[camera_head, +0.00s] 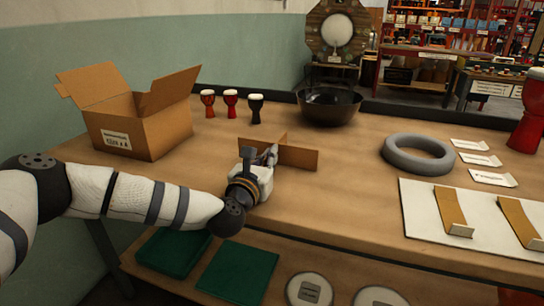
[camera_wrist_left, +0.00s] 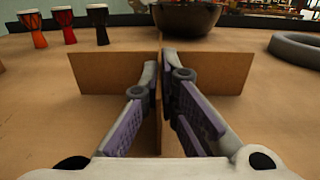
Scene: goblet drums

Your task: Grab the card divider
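The card divider (camera_head: 297,156) is a brown cardboard piece of crossed panels, standing upright on the wooden table in the middle of the head view. My left gripper (camera_head: 261,156) is at its near left side. In the left wrist view the divider (camera_wrist_left: 215,71) shows a wide panel across and one panel pointing toward me. The fingers of my left gripper (camera_wrist_left: 160,78) lie on both sides of that near panel, with the fingertips close against it, and look shut on it. The divider seems to rest on the table. My right gripper is not in view.
An open cardboard box (camera_head: 140,125) stands at the left. Several small goblet drums (camera_head: 231,103) and a dark bowl (camera_head: 329,106) stand behind the divider. A grey ring (camera_head: 418,154) and a white board (camera_head: 425,215) lie to the right. The table front is clear.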

